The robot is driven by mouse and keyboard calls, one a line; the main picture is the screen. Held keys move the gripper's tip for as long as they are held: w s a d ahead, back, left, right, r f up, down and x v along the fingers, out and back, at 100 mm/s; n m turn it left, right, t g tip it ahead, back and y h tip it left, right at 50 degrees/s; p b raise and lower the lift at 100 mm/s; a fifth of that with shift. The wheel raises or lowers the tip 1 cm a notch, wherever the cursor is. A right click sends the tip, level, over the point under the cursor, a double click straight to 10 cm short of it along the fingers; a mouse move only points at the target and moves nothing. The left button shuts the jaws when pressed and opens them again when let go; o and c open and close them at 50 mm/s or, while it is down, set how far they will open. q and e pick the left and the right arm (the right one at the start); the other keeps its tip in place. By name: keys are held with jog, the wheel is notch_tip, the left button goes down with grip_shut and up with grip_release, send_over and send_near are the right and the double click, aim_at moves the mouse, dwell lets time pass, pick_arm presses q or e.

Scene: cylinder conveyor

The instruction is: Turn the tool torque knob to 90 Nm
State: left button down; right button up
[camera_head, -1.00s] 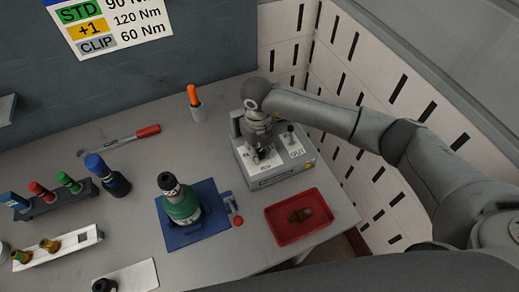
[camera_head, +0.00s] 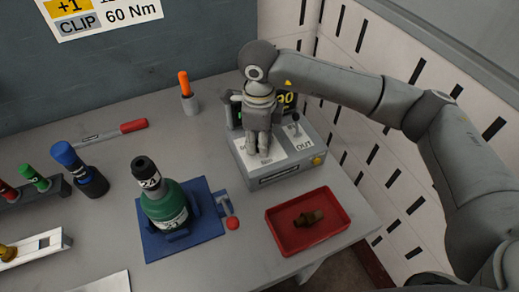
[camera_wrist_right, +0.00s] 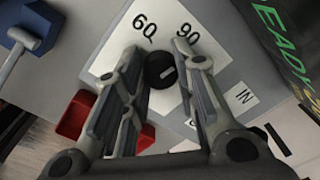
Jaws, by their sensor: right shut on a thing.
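The torque knob (camera_wrist_right: 158,71) is a small black round knob with a short white mark, on a white plate printed 60 and 90 in the right wrist view. The mark's exact aim is hard to tell. My right gripper (camera_wrist_right: 165,68) points down with its fingers on either side of the knob, shut on it. In the head view my right gripper (camera_head: 258,150) stands over the grey tool box (camera_head: 283,172) and hides the knob. My left gripper is not in view.
A toggle switch (camera_head: 295,120) marked OUT sits on the box, right of my gripper. A red tray (camera_head: 344,213) holding a brass part stands in front. A green cylinder (camera_head: 165,205) stands in a blue fixture (camera_head: 206,228) to the left. A slotted wall is on the right.

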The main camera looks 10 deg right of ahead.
jog(key=shift+n+b, duration=1)
jog(key=shift+b, duration=0.1)
jog(key=shift+r, duration=0.1)
jog(key=o, duration=1)
jog(key=shift+o, duration=0.2)
notch_tip(320, 180, up, 12)
jog(key=shift+s, duration=0.15)
